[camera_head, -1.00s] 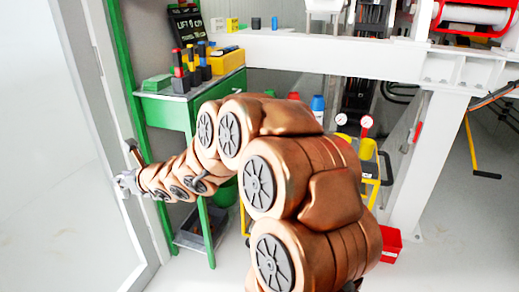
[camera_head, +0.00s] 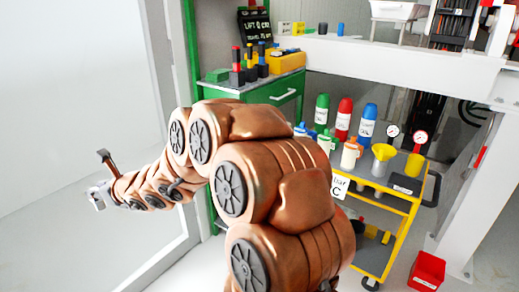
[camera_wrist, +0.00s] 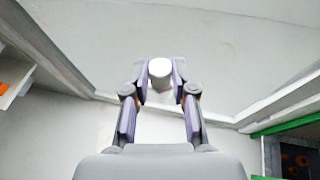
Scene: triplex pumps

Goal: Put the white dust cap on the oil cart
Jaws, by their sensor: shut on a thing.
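The white dust cap (camera_wrist: 160,68) is a small white round piece between the fingertips of my gripper (camera_wrist: 160,78) in the wrist view. The fingers are shut on its two sides. In the head view my gripper (camera_head: 98,196) is at the far left, before a pale wall panel, and the cap cannot be made out there. The oil cart (camera_head: 403,205) is a yellow-framed trolley with a grey top, right of my arm and well away from my gripper. My arm hides its left part.
Green, red and blue bottles (camera_head: 343,118) and a yellow funnel (camera_head: 383,153) stand on or behind the cart top. A red box (camera_head: 427,271) is on the floor beside it. A green workbench (camera_head: 280,90) stands behind my arm. A white beam frame (camera_head: 480,190) is at right.

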